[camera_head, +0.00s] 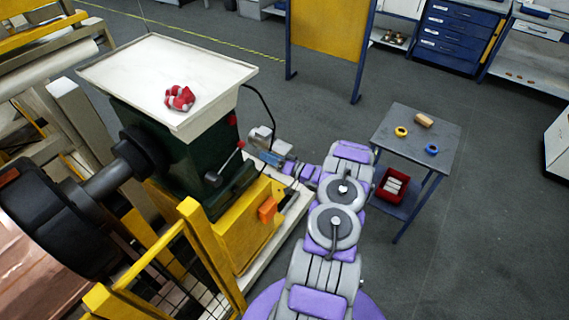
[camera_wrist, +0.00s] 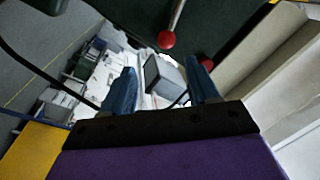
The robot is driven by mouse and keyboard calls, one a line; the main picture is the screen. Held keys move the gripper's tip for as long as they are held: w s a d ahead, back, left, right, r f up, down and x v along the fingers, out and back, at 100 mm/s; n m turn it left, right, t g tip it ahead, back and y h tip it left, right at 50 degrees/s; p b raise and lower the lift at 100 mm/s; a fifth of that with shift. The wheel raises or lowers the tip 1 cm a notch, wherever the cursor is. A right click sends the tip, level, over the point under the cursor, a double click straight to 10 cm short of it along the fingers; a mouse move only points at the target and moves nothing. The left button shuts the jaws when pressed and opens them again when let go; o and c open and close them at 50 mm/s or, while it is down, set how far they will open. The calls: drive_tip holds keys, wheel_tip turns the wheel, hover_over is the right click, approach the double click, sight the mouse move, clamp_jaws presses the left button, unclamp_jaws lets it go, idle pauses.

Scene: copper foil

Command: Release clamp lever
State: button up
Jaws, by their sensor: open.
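The clamp lever (camera_head: 228,161) is a thin metal rod with a red ball knob, on the side of the dark green machine housing. It slants up and right from its pivot. In the wrist view its red knob (camera_wrist: 167,40) hangs from the rod near the top centre, beyond my fingertips. My gripper (camera_head: 254,141) is just right of the knob in the head view, partly blurred into the machine behind. In the wrist view my gripper (camera_wrist: 163,82) shows two blue fingers spread apart with nothing between them. The knob appears apart from both fingers.
A white tray (camera_head: 150,62) with red-and-white cloth tops the machine. Yellow guard rails (camera_head: 205,250) and a copper roll (camera_head: 35,275) stand at lower left. A side table (camera_head: 408,148) with small items is at right. The floor between is open.

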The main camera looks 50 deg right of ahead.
drive_tip(key=v, duration=0.6)
drive_tip(key=shift+s, duration=0.2)
drive_tip(key=shift+f, duration=0.1)
